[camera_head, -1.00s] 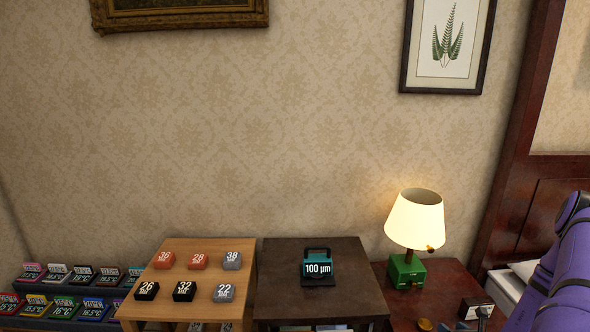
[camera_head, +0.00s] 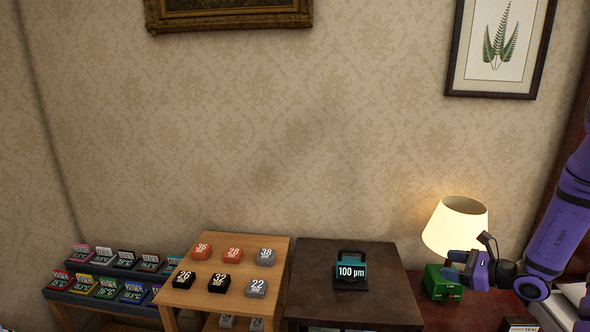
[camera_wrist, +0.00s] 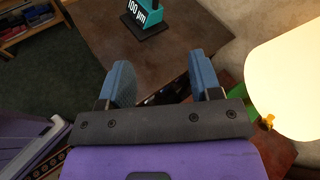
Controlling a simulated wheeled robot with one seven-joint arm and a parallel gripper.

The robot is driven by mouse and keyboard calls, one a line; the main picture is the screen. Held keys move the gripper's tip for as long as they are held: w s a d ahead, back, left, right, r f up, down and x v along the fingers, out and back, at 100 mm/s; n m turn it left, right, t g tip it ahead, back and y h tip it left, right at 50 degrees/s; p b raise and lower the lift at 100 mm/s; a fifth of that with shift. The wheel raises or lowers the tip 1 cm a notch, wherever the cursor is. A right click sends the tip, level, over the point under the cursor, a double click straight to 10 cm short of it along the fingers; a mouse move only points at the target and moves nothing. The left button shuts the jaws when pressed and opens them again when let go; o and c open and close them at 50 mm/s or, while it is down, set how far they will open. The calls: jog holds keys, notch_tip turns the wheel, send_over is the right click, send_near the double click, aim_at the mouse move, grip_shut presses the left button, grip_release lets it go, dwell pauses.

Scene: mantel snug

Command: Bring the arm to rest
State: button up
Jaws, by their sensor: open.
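My purple arm reaches in from the right in the head view. My gripper (camera_head: 464,266) is in front of the lit lamp, above the red-brown side table. In the wrist view my gripper (camera_wrist: 165,84) shows two blue fingers spread wide with nothing between them. Beyond the fingers is the dark wooden table top (camera_wrist: 115,38). The teal block marked "100 µm" (camera_head: 351,270) stands on that dark table (camera_head: 330,304), apart from my gripper. It also shows at the top of the wrist view (camera_wrist: 146,17).
A lamp (camera_head: 456,226) with a green base stands close behind my gripper. A light wooden stand (camera_head: 232,300) holds several numbered blocks. A low tiered rack (camera_head: 70,298) with several labelled cards is at left. Framed pictures hang on the wall. The air above the dark table is free.

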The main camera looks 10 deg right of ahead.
jog(key=s+a+r+n+g, duration=0.45)
jog(key=a+r+n, duration=0.25)
jog(key=a+r, duration=0.2)
jog(key=s+a+r+n+g, duration=0.45)
jog(key=a+r+n, duration=0.3)
jog(key=r, duration=0.25)
jog(key=s+a+r+n+t+h, duration=0.1)
jog(key=s+r+n+h, duration=0.3)
jog(key=s, duration=0.4)
jog(key=s+a+r+n+t+h, duration=0.1)
jog(key=s+a+r+n+h, duration=0.1)
jog(key=s+r+n+h, duration=0.3)
jog(key=s+r+n, duration=0.1)
jog(key=s+r, duration=0.2)
jog(key=s, duration=0.1)
jog(key=shift+s+a+r+n+t, duration=0.2)
jog(key=shift+s+a+n+t, duration=0.05)
jog(key=shift+n+t, duration=0.1)
